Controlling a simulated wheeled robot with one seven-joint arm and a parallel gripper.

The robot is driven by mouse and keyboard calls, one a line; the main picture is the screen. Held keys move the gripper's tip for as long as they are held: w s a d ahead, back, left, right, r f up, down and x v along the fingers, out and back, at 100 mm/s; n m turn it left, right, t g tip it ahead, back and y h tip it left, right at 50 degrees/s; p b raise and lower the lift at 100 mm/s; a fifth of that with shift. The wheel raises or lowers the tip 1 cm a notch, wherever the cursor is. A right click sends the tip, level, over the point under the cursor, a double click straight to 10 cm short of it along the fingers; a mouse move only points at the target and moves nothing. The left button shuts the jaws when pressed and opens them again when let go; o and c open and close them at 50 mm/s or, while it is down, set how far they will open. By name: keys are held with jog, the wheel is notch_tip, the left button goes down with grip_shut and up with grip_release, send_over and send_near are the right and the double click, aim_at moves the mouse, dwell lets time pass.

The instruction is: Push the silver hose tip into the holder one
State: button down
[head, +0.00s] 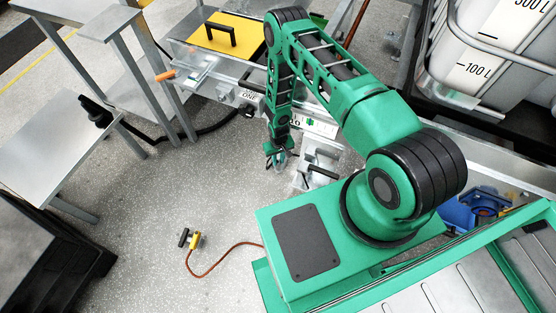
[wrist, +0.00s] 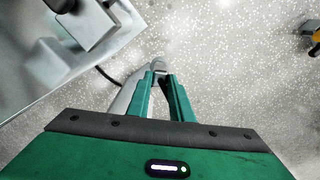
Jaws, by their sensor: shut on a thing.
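My gripper (head: 277,155) hangs low over the floor in front of the steel washer bench in the head view. In the wrist view my gripper's fingers (wrist: 166,88) are close together on a rounded silver piece, which looks like the silver hose tip (wrist: 158,64); a smooth grey body runs down and left behind the fingers. In the head view the tip is small and partly hidden by the fingers. The plate marked ONE (head: 249,96) is on the bench front, left of my gripper and apart from it. A dark round fitting (head: 246,109) sits just below this plate.
A black hose (head: 205,131) curves between the left side table (head: 50,150) and the bench. A silver bracket (head: 320,150) stands right of my gripper. A yellow plug-like piece (head: 195,240) with a red cable lies on the floor. The floor left of my gripper is mostly clear.

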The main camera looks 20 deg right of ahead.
dwell(0.7)
jog(key=c, duration=1)
grip_release()
jog(key=shift+r, duration=0.1)
jog(key=shift+r, duration=3.35)
jog(key=shift+s, duration=0.1)
